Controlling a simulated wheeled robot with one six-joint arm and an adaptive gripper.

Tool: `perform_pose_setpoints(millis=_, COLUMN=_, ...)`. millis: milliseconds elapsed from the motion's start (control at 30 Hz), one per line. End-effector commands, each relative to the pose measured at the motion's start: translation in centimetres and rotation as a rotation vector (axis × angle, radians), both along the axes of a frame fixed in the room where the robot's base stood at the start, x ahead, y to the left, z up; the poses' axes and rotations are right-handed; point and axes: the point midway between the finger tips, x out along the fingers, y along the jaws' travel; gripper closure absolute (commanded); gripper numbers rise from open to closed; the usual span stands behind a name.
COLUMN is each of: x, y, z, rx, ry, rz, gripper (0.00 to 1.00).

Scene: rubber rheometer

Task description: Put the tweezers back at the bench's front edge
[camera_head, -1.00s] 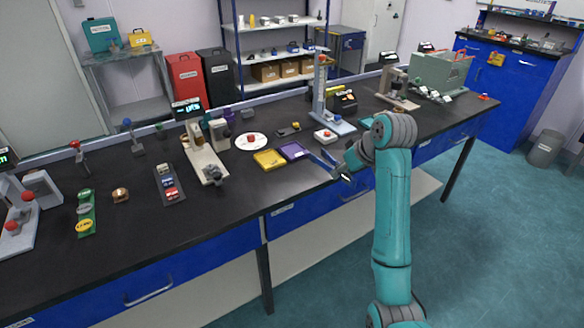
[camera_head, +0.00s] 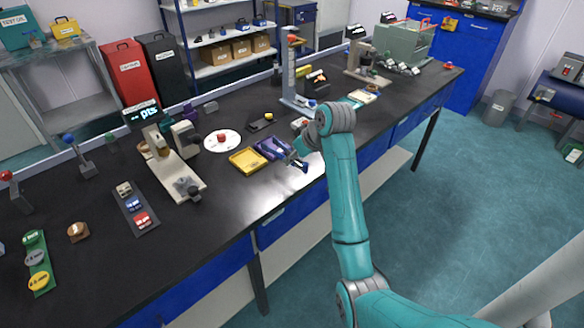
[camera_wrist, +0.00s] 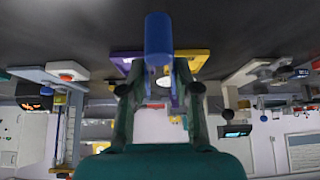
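The tweezers show as a blue piece (camera_wrist: 158,38) between the fingertips of my gripper (camera_wrist: 158,75) in the wrist view. My gripper looks shut on them. In the head view my gripper (camera_head: 296,160) is over the front part of the black bench (camera_head: 225,215), just right of the purple tray (camera_head: 268,145). A small blue part of the tweezers (camera_head: 303,166) shows at the fingertips. The rest of them is hidden or too small to make out. I cannot tell whether they touch the bench.
A yellow tray (camera_head: 247,161) lies left of the purple one. A white plate with a red knob (camera_head: 222,138) and a beige device (camera_head: 178,170) stand further left. A tall grey stand (camera_head: 290,75) is behind my gripper. The bench front left of my gripper is clear.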

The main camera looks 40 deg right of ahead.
Motion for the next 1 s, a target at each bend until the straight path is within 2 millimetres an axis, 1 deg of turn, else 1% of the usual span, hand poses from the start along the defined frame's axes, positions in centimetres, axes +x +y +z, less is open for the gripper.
perform_pose_setpoints(millis=167, x=0.0, y=0.0, z=-1.1, rx=-0.001, ry=-0.001, rz=-0.001, gripper=0.72)
perform_pose_setpoints(millis=433, x=0.0, y=0.0, z=-4.3, rx=0.0, ry=0.0, rz=0.0, gripper=0.72)
perform_pose_setpoints(millis=733, x=0.0, y=0.0, z=-4.5, rx=-0.001, ry=-0.001, rz=0.0, gripper=0.72)
perform_pose_setpoints(millis=1000, x=0.0, y=0.0, z=-5.2, rx=-0.001, ry=-0.002, rz=0.0, gripper=0.72)
